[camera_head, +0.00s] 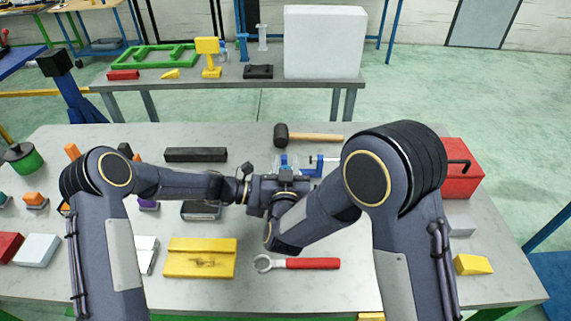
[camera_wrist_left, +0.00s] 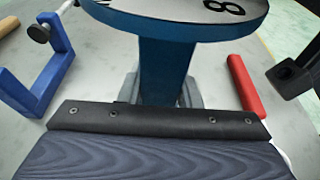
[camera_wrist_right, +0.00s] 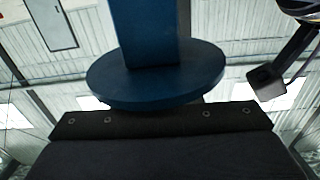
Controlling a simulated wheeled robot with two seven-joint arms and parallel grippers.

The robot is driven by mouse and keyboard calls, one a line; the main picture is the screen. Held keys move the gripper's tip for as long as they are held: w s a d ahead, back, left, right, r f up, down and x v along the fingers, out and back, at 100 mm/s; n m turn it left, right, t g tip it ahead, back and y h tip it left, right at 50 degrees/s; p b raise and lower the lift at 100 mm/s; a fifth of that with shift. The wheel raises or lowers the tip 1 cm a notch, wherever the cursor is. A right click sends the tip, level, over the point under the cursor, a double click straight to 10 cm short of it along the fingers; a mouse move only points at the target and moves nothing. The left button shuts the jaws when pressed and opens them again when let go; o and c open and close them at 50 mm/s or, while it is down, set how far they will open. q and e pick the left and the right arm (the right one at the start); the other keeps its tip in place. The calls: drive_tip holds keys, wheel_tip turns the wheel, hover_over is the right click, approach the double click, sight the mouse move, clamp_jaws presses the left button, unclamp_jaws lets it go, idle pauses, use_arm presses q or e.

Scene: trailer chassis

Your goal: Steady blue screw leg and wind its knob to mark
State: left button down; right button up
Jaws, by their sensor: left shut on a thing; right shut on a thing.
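The blue screw leg (camera_wrist_left: 166,70) stands in the middle of the left wrist view as a blue post under a round disc (camera_wrist_left: 185,12) with a dark figure on it. My left gripper (camera_wrist_left: 160,97) is shut on the post below the disc. In the right wrist view the leg's post (camera_wrist_right: 150,32) and its blue disc (camera_wrist_right: 155,88) show again. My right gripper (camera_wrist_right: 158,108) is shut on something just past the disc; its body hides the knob. In the head view my left gripper (camera_head: 250,190) and right gripper (camera_head: 285,184) meet and largely hide the leg.
A blue clamp (camera_wrist_left: 35,88) stands close beside the leg, with a mallet (camera_head: 305,138) behind. A wrench with a red handle (camera_head: 312,263) and a yellow case (camera_head: 201,258) lie in front. A red box (camera_head: 463,175) stands right.

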drive_tip(key=shift+d+m+h, duration=0.15)
drive_tip(key=shift+m+h, duration=0.75)
drive_tip(key=shift+h, duration=0.3)
drive_tip(key=o, duration=1)
drive_tip(key=shift+c, duration=0.2)
drive_tip(key=s+a, duration=0.2)
drive_tip(key=s, duration=1)
